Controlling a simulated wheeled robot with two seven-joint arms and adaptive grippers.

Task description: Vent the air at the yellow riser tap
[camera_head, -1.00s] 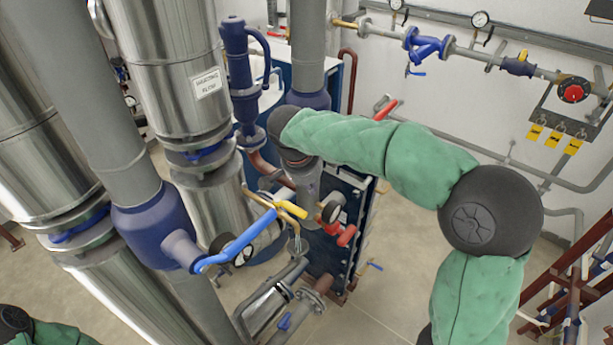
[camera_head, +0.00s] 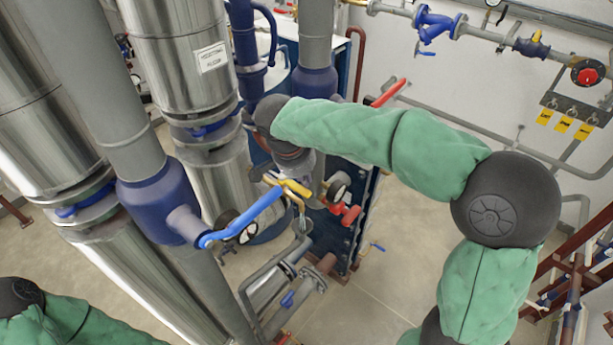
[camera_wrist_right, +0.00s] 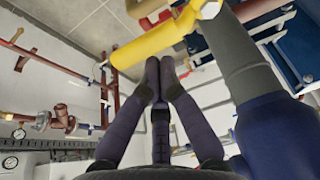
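The yellow tap lever (camera_head: 287,186) shows in the middle of the head view, just beyond a longer blue lever (camera_head: 245,218). In the right wrist view the yellow lever (camera_wrist_right: 163,42) lies across the top, attached at its right end. My right gripper (camera_wrist_right: 160,68) has its two dark fingertips close together just below the yellow lever, with nothing seen between them. Whether they touch the lever I cannot tell. In the head view my right forearm and wrist hide most of this gripper. My left arm shows at the bottom left, its gripper out of view.
Large grey and silver pipes (camera_head: 185,60) stand on the left. A round gauge (camera_head: 337,188) and a red handle (camera_head: 350,216) are close right of the yellow lever. Another red lever (camera_head: 388,93) is behind my right forearm.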

